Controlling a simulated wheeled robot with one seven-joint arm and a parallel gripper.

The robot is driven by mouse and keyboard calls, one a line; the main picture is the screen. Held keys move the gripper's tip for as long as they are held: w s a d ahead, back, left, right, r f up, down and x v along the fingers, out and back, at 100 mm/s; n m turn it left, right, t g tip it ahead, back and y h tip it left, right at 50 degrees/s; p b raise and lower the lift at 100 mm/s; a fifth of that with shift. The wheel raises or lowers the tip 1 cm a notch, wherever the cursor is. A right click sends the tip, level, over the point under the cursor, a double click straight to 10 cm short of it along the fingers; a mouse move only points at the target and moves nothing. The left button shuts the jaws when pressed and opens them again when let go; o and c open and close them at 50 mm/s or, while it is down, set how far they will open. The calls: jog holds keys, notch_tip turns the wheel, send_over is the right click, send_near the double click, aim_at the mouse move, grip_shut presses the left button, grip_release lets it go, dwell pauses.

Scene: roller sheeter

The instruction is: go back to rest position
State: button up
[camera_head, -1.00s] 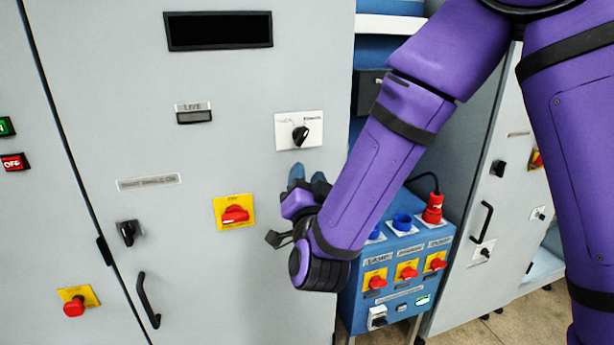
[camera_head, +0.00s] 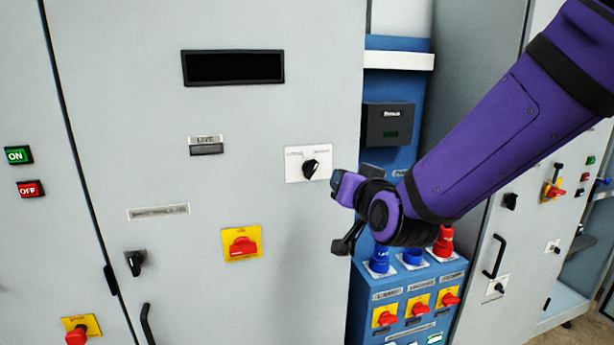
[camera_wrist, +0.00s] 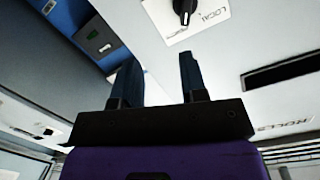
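My gripper (camera_head: 337,182) is in front of the grey cabinet's right edge, just right of and below the black rotary switch on its white plate (camera_head: 293,176). My purple arm reaches in from the upper right. In the wrist view my gripper (camera_wrist: 159,78) has its two dark blue fingers clearly apart, with nothing between them. The switch plate (camera_wrist: 208,17) with the word LOCAL shows above and beyond the fingertips, apart from them.
The grey cabinet (camera_head: 190,290) carries a dark display (camera_head: 233,68), a yellow plate with a red switch (camera_head: 242,244) and a handle. A blue socket box (camera_head: 385,290) stands below and behind my gripper. Another grey cabinet (camera_head: 475,262) is at the right.

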jog(key=s+d+r+g+h, duration=0.1)
jog(key=s+d+g, duration=0.4)
jog(key=s+d, duration=0.6)
jog(key=s+d+r+n+g+h, duration=0.1)
jog(key=s+d+g+h, duration=0.2)
jog(key=s+d+g, duration=0.3)
jog(key=s+d, duration=0.5)
jog(key=s, duration=0.3)
jog(key=shift+s+d+r+h, duration=0.2)
jog(key=shift+s+r+h, duration=0.1)
jog(key=shift+s+r, duration=0.1)
